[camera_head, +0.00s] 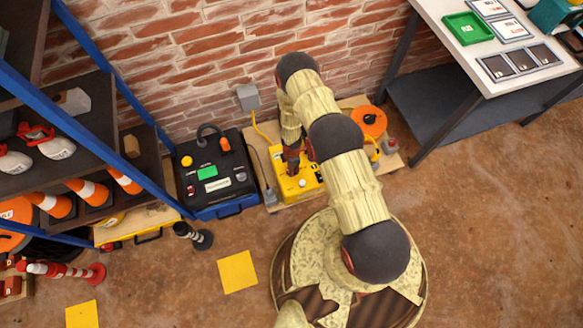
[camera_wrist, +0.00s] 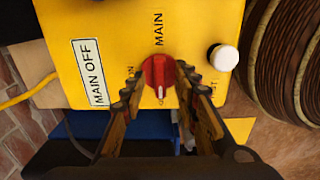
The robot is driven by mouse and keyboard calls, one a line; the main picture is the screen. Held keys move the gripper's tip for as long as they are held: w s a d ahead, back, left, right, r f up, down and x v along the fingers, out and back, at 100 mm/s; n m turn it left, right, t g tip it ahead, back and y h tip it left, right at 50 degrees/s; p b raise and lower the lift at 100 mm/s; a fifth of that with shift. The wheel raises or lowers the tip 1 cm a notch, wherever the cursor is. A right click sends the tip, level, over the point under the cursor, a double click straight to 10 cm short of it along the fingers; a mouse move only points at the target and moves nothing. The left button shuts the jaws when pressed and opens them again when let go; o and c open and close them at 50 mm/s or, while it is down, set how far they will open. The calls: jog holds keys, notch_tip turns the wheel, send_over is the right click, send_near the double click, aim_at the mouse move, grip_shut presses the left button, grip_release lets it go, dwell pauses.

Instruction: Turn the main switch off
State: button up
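The main switch is a red rotary knob (camera_wrist: 159,75) with a white pointer mark, on a yellow box (camera_wrist: 205,20). In the wrist view the mark is at the knob's lower side, toward my gripper. A white "MAIN OFF" label (camera_wrist: 89,72) is to the knob's left, and the word "MAIN" is printed above it. My gripper (camera_wrist: 160,84) has one finger on each side of the knob, and its fingertips appear closed against the knob's sides. The printing beside and below the knob is partly hidden by the fingers. In the head view the yellow box (camera_head: 304,187) is partly covered by my arm.
A white button (camera_wrist: 224,57) is right of the knob. A black-and-blue case (camera_head: 215,172) stands left of the yellow box, and an orange disc (camera_head: 369,121) is behind right. A shelf (camera_head: 120,170) is at left, a workbench (camera_head: 490,70) at upper right. The lower right floor is clear.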

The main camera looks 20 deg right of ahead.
jog(key=shift+r, duration=0.1)
jog(key=shift+r, duration=3.65)
